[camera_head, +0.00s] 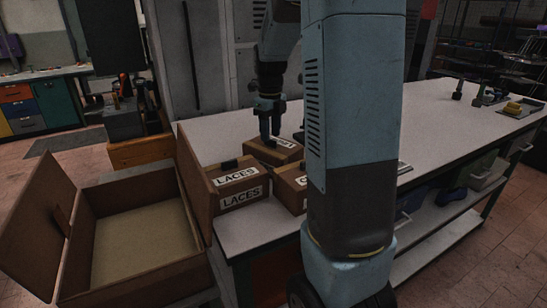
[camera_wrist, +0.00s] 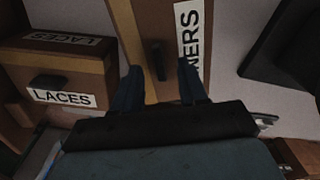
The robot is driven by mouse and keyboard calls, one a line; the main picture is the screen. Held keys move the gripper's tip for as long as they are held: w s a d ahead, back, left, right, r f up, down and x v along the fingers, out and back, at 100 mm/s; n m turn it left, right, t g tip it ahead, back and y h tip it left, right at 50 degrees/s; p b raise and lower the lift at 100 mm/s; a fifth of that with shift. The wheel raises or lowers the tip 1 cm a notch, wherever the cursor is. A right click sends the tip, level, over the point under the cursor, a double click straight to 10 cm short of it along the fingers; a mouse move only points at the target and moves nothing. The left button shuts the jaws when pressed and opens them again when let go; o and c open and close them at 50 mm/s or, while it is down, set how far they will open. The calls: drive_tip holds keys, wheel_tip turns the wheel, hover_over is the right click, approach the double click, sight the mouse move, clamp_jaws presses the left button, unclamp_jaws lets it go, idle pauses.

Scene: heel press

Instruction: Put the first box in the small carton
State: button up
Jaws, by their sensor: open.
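An open brown carton (camera_head: 82,232) with raised flaps stands at the left in the head view; its floor looks bare. A brown box labelled LACES (camera_head: 229,174) with a dark handle on top sits on the near left of the bench. It also shows at the left in the wrist view (camera_wrist: 82,66). Another brown box (camera_head: 261,153) sits behind it, under my gripper (camera_head: 270,138). In the wrist view, my gripper (camera_wrist: 160,86) is open, its fingers either side of a dark handle on a box whose label ends in NERS (camera_wrist: 186,40). Contact cannot be told.
A third box (camera_head: 287,188) stands right of the LACES box, partly hidden by my arm. The white bench top (camera_head: 430,128) is mostly clear to the right, with small items at its far end. A carton flap rises between the carton and the LACES box.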

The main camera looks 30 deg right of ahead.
drive_tip(key=shift+f, duration=1.15)
drive_tip(key=shift+c, duration=0.3)
clamp_jaws()
